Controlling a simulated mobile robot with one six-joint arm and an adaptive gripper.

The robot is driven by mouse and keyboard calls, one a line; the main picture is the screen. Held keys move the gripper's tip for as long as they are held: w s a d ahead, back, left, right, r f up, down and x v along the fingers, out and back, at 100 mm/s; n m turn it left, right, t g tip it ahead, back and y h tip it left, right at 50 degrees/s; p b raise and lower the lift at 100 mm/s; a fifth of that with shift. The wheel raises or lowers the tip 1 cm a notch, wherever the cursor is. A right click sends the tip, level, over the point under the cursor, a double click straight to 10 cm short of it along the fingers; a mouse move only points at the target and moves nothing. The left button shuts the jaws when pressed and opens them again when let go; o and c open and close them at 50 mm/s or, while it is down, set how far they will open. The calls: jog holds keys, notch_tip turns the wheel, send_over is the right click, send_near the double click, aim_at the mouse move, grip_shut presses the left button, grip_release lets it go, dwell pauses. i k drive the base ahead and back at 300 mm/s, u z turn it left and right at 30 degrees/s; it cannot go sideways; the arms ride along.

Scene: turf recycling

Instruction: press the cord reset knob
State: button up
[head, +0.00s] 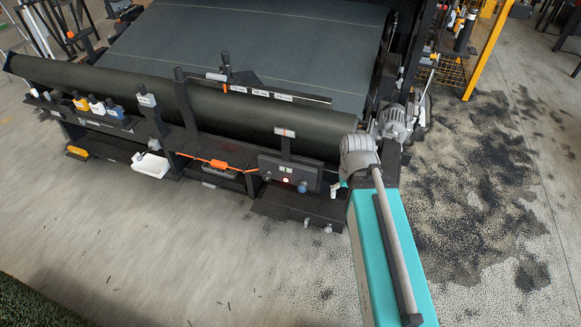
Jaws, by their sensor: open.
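A dark control box (272,166) sits low on the front of the machine, below the long roll. On its face are a small glowing red-white light or button (286,180) and a blue round knob (302,187) to its right. The labels are too small to read, so I cannot tell for sure which is the cord reset knob. An orange cord (240,168) runs left from the box through an orange block (218,164). My grey arm reaches up on the right, and its bent joint stands just right of the box.
A long dark roll (230,112) lies across the machine front. Bottles (97,105) and a white jug (150,164) stand at the left. A grey motor (395,122) is behind my arm. Dark granules (470,190) cover the floor at right. The floor in front is mostly clear.

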aim_at(303, 188)
jog(key=k, duration=1.35)
jog(key=z, duration=0.5)
jog(key=i, duration=1.55)
jog(key=u, duration=0.5)
